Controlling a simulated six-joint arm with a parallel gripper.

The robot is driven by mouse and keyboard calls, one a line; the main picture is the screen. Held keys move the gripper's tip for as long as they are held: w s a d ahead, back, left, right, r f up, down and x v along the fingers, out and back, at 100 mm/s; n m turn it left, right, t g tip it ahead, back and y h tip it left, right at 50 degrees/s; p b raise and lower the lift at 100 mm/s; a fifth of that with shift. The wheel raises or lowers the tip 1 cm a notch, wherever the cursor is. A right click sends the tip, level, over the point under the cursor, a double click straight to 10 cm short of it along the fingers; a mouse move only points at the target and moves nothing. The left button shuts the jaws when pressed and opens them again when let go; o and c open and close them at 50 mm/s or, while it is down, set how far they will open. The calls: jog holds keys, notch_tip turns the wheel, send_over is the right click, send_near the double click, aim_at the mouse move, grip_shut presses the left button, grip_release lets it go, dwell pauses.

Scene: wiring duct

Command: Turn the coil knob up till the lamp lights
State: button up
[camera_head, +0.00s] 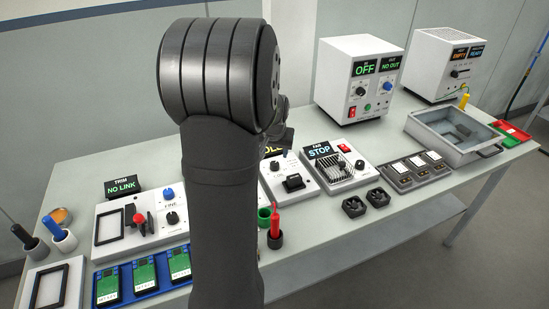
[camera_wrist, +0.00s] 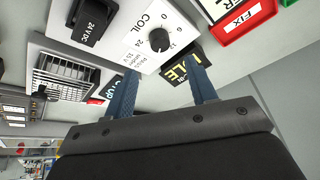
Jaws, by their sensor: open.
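The coil knob (camera_wrist: 159,40) is a round black knob with a pale pointer line. It sits on a white panel marked COIL (camera_wrist: 135,42) with a scale showing 0, 6 and 12. My gripper (camera_wrist: 162,64) is open and empty, its two blue-grey fingers on either side of the knob in the picture; I cannot tell how far apart they are from it in depth. A black display with yellow letters (camera_wrist: 184,72) reads IDLE beside the knob. I cannot make out a lit lamp. In the head view my arm hides my gripper and much of the coil panel.
A black 24 VDC switch (camera_wrist: 90,22) is near the knob. The fan unit with a STOP display (camera_head: 320,151) stands to the right, the trim unit (camera_head: 145,218) to the left. A red FIX tray (camera_wrist: 243,18) shows in the wrist view. Black blocks (camera_head: 354,207) lie at the front.

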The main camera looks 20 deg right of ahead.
aim_at(275, 163)
jog(key=v, duration=0.9)
dwell(0.8)
jog(key=x, duration=1.7)
jog(key=shift+f, duration=0.15)
jog(key=c, duration=1)
